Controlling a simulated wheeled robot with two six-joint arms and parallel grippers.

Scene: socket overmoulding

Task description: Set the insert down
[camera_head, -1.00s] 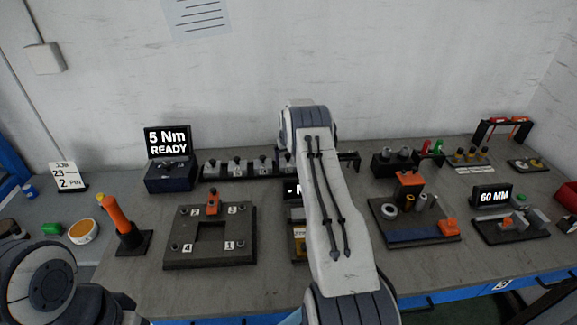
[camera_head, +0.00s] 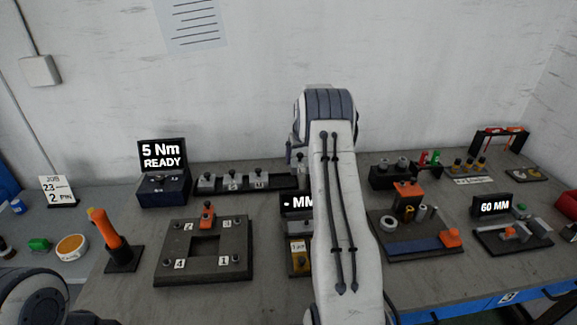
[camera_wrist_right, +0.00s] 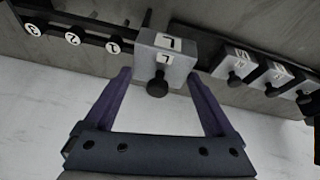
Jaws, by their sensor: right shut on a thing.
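My right gripper (camera_wrist_right: 160,78) is shut on a light grey insert (camera_wrist_right: 172,64) with a dark round knob and black marks on white labels. The insert is between the two purple fingers in the right wrist view, at the end of the row on the dark rack (camera_head: 280,184). I cannot tell whether it touches the rack. In the head view my right arm's wrist hides most of the gripper. Several other grey inserts (camera_wrist_right: 234,64) stand in the rack beside it. My left gripper is out of view; only part of the left arm shows at lower left.
A strip with numbered discs (camera_wrist_right: 73,39) lies beyond the rack's end. A dark plate with a square opening (camera_head: 177,257) and an orange tool in a stand (camera_head: 108,228) are at left. A display reading 5 Nm READY (camera_head: 162,154) stands behind. Fixtures fill the right side.

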